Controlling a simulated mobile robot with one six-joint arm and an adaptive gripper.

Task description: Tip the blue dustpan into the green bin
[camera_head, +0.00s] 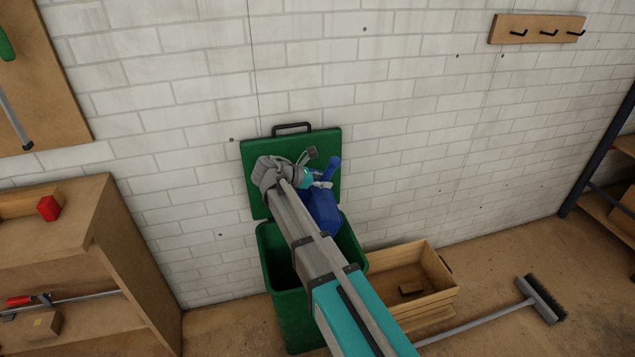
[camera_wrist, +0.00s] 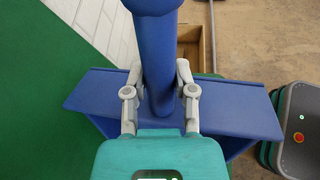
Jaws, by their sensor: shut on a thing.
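The blue dustpan (camera_head: 322,212) is held over the mouth of the green bin (camera_head: 292,315), its handle up and its pan hanging below, so it looks steeply tilted. The bin's lid (camera_head: 256,190) stands open against the wall. My gripper (camera_head: 318,181) is shut on the dustpan's handle. In the wrist view, the fingers of my gripper (camera_wrist: 160,98) close on both sides of the handle's base, with the blue pan (camera_wrist: 235,115) spreading to either side. The inside of the pan and anything in it are hidden. My arm covers part of the bin's opening.
A wooden crate (camera_head: 441,290) with a small block in it stands right of the bin. A broom (camera_head: 540,298) lies on the floor farther right. A wooden shelf unit (camera_head: 120,260) stands to the left. A hook rack (camera_head: 510,29) hangs on the wall.

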